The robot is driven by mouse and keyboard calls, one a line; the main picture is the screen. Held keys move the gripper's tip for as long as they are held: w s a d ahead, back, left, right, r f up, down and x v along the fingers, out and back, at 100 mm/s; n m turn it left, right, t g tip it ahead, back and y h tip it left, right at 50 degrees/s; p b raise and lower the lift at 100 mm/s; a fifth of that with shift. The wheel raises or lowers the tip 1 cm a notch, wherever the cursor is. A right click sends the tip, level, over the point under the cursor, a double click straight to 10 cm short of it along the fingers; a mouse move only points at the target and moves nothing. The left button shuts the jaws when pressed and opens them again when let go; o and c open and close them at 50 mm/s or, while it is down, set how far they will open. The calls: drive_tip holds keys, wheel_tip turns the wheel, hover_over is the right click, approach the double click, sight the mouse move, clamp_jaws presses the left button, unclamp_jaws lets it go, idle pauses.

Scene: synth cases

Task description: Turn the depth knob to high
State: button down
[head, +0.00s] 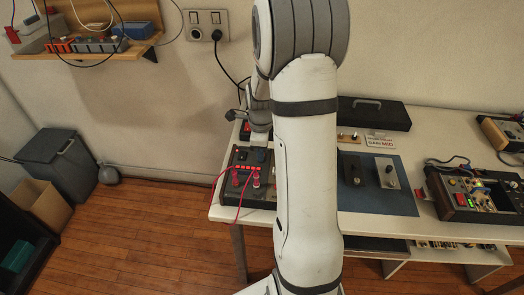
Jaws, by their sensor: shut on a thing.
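My gripper (259,139) points down at the left end of the table, partly behind my own pale arm. It is over the back part of a dark panel box (233,188) with a row of red buttons and red leads. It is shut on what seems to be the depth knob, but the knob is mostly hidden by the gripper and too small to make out. I cannot read any label or the knob's setting.
A blue mat (400,203) holds a black pedal (353,170) and a silver pedal (388,174). A card (380,141) reads "GAIN MID". A black case (374,113) lies behind. An open electronics box (476,196) stands right. My arm hides the table's middle left.

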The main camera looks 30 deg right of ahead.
drive_tip(key=shift+s+f+m, duration=0.15)
drive_tip(key=shift+s+m, duration=0.1)
drive_tip(key=shift+m, duration=0.35)
drive_tip(key=c, duration=1.3)
unclamp_jaws()
drive_tip(key=shift+w, duration=0.1)
drive_tip(key=shift+r, duration=0.2)
drive_tip(key=shift+r, duration=0.35)
wheel_tip(320, 180, up, 7)
drive_tip(key=shift+f, duration=0.1)
